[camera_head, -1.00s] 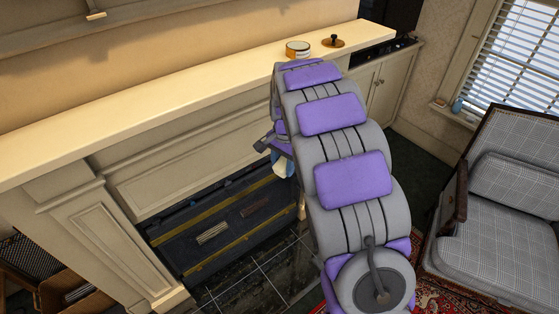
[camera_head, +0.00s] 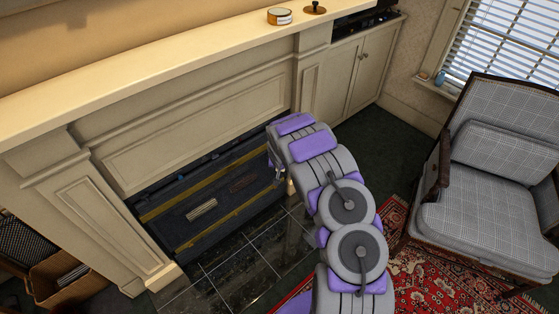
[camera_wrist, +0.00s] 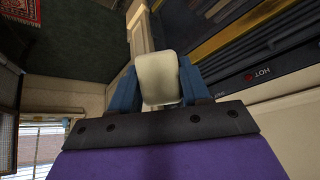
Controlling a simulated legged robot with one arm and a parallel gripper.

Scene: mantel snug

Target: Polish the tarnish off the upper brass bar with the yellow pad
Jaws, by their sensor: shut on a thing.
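My gripper (camera_wrist: 158,82) has its blue fingers shut on the pale, cream-yellow pad (camera_wrist: 158,72) in the wrist view. In the head view my folded arm ends at the right end of the dark fireplace panel, and the pad is hidden there. The upper brass bar (camera_head: 190,195) runs across the panel behind and left of the gripper. It also shows in the wrist view (camera_wrist: 272,40), right of the pad. The pad appears apart from it. I cannot tell tarnish from shadow on the bar.
A lower brass bar (camera_head: 230,220) crosses the panel. A plaid armchair (camera_head: 485,190) stands at right on a red rug (camera_head: 440,265). The dark tiled hearth (camera_head: 240,265) is clear.

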